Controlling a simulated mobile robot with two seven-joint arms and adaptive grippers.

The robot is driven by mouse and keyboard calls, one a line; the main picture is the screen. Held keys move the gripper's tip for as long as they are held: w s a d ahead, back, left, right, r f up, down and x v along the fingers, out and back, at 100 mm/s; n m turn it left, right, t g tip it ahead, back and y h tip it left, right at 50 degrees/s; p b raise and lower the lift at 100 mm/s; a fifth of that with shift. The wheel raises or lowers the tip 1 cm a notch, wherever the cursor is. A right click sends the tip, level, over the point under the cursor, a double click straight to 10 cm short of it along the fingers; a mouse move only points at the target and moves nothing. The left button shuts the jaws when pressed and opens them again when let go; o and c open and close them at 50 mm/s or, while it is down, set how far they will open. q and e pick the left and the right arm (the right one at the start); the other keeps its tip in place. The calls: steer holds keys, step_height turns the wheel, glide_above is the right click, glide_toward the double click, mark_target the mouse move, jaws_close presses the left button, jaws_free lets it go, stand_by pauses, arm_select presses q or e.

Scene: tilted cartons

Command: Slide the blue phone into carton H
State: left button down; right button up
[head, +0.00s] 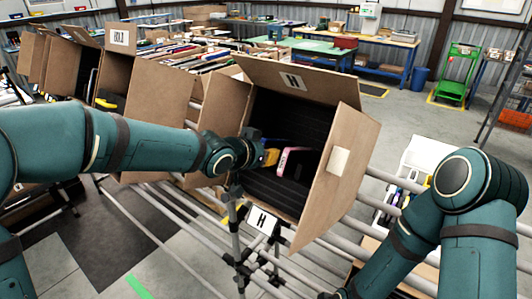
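Carton H (341,180) stands tilted on the roller rack with its flaps spread and its dark inside facing me. An "H" label is on its top flap, and another "H" sign (262,221) is below its opening. My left gripper (274,151) is at the carton's mouth, reaching in from the left. A small dark blue item (297,143) shows just beyond it; I cannot tell whether this is the phone or whether the fingers hold it. A pink-edged item (293,161) is beside the fingers inside the carton. My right arm bends down at the right, its gripper out of view.
More open cartons (163,92) stand in a row to the left, some filled with thin items. Carton H's side flaps flank its opening. A white bin with small items (405,190) is at the right, partly behind my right arm.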

arm_select(q)
steer(key=c, duration=1.1)
jaws_free()
steer(key=shift+o, duration=0.2)
steer(key=p+v, duration=0.1)
steer(key=v, duration=0.2)
steer(key=shift+r+p, duration=0.15)
steer(key=shift+p, duration=0.25)
steer(key=p+v, duration=0.4)
steer(key=v, duration=0.2)
steer(key=shift+f, duration=0.25)
